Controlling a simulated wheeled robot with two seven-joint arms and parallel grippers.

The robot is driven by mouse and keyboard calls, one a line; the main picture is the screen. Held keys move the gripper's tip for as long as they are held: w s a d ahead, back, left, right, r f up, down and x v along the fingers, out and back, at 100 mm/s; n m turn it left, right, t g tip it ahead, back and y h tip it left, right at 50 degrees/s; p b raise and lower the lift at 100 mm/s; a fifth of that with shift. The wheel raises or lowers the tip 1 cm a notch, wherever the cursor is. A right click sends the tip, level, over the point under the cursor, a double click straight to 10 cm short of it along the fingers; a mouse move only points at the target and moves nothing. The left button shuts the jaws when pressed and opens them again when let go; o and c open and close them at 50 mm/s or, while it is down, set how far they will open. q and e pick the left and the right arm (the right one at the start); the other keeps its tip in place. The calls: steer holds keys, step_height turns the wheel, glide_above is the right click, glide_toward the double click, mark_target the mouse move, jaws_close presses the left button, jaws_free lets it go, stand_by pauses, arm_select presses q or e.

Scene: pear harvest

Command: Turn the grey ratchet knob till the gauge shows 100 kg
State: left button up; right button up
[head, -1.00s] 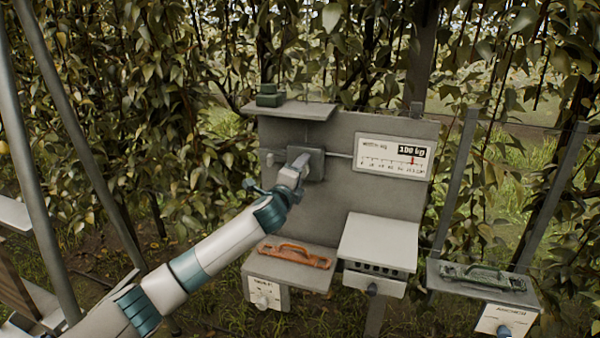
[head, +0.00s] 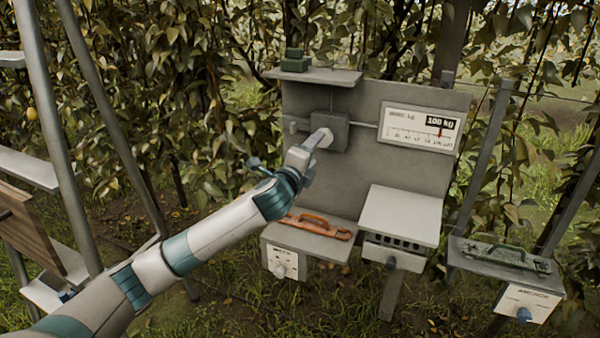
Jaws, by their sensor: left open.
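The gauge (head: 422,130) is a white panel at the upper right of the grey board. Its display reads 100 kg and its red needle stands toward the right of the scale. The grey ratchet box (head: 338,122) sits on the board left of the gauge, and a pale grey knob (head: 323,138) appears on its front. My left gripper (head: 309,148) is open at the knob's lower left. It partly covers the knob, and I cannot tell whether they touch. My right gripper is not in view.
Below are a shelf with an orange handle (head: 318,227), a pale box (head: 400,216) and a shelf with a dark green handle (head: 507,257). A small green block (head: 295,62) sits on the top ledge. Metal poles stand at left.

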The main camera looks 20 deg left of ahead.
arm_select(q)
steer(key=s+b, duration=0.2)
steer(key=s, duration=0.7)
steer(key=shift+a, duration=0.1)
